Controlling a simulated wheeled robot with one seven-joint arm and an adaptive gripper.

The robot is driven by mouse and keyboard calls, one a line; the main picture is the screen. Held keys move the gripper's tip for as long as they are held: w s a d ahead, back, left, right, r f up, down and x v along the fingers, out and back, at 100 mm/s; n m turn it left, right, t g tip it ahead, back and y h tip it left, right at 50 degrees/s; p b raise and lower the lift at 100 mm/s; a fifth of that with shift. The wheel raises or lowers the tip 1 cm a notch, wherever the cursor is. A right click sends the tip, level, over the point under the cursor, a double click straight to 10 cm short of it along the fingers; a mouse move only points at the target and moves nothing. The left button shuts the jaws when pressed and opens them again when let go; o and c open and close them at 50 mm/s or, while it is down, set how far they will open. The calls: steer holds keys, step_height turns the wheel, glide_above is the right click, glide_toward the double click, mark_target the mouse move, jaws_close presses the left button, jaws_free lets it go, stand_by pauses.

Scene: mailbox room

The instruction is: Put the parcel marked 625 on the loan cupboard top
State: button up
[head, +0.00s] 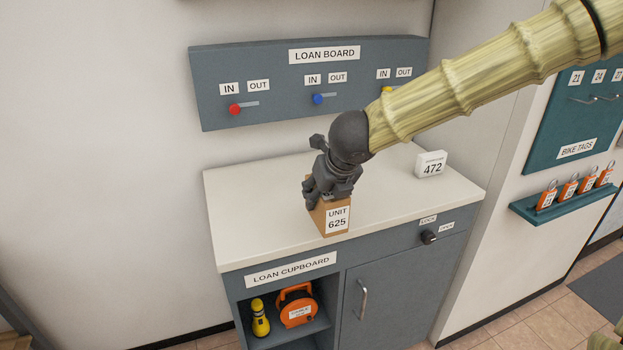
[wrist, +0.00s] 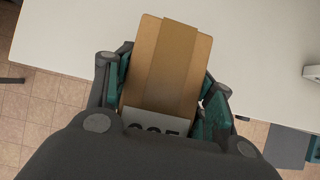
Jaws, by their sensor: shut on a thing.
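The brown parcel (head: 331,218) has a white label reading UNIT 625. My gripper (head: 328,196) is shut on it from above, near the front edge of the loan cupboard top (head: 260,215). In the wrist view the parcel (wrist: 165,70) sits between the two fingers (wrist: 162,95), its label partly hidden by my gripper's body. The pale top (wrist: 240,60) lies behind it in that view. I cannot tell whether the parcel's underside touches the top or hangs slightly above it.
A white block marked 472 (head: 431,165) stands at the back right of the top. The left part of the top is clear. The loan board (head: 300,75) with coloured knobs hangs on the wall behind. A lock knob (head: 429,237) sticks out from the cupboard front.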

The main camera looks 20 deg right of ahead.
steer(key=w+f, duration=0.1)
steer(key=w, duration=0.3)
steer(key=w+a+f+p, duration=0.1)
steer(key=w+f, duration=0.1)
steer(key=w, duration=0.3)
steer(key=w+a+f+p, duration=0.1)
steer(key=w+f, duration=0.1)
steer(key=w, duration=0.2)
steer(key=shift+w, duration=0.4)
steer(key=shift+r, duration=0.1)
steer(key=o, duration=1.4)
steer(key=shift+s, duration=0.1)
steer(key=v, duration=1.2)
